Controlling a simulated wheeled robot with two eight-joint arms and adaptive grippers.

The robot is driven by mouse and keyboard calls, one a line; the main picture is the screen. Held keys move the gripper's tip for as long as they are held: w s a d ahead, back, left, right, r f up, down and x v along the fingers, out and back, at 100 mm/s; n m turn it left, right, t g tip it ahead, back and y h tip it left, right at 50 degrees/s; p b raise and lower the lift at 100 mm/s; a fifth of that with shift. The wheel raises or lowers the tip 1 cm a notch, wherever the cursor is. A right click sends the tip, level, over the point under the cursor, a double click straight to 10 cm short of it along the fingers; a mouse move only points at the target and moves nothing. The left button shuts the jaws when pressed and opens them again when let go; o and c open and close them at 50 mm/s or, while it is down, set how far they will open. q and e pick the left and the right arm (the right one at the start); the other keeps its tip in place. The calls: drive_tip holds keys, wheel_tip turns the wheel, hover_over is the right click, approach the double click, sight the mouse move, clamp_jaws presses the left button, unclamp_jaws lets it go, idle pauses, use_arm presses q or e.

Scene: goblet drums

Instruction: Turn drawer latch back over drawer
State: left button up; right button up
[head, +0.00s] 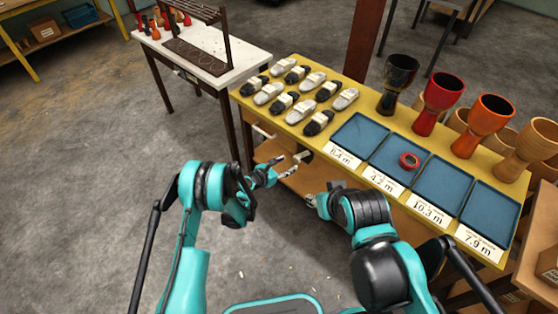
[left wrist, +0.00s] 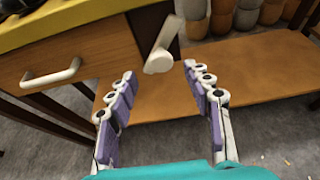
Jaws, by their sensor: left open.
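The drawer (left wrist: 30,65) is a brown wooden front with a white bar handle (left wrist: 50,73), under the yellow table edge in the left wrist view. The drawer latch (left wrist: 160,57) is a pale bar with a round white end, to the right of the drawer front. It slants and lies clear of the drawer front. My left gripper (left wrist: 160,72) is open, with its purple-padded fingers on either side of the latch's lower end; I cannot tell if they touch it. In the head view my left gripper (head: 291,164) is by the table's front. My right gripper (head: 314,199) is to its right, its fingers mostly hidden.
The yellow table (head: 334,112) holds several shoe-like items, blue trays (head: 361,136), a red ring (head: 409,160) and goblet drums (head: 438,103). A lower wooden shelf (left wrist: 250,70) lies beneath the latch. A white table (head: 205,58) stands at the back left. Floor on the left is clear.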

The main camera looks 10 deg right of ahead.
sight(296, 160)
use_arm(q)
drive_tip(key=x, duration=0.2)
drive_tip(key=b+x, duration=0.1)
drive_tip(key=x, duration=0.1)
drive_tip(key=b+x, duration=0.1)
drive_tip(key=x, duration=0.2)
drive_tip(key=shift+s+a+f, duration=0.1)
drive_tip(key=shift+f, duration=0.15)
drive_tip(key=shift+w+d+b, duration=0.3)
drive_tip(key=shift+d, duration=0.05)
drive_tip(key=shift+c, duration=0.3)
drive_tip(key=c, duration=1.1)
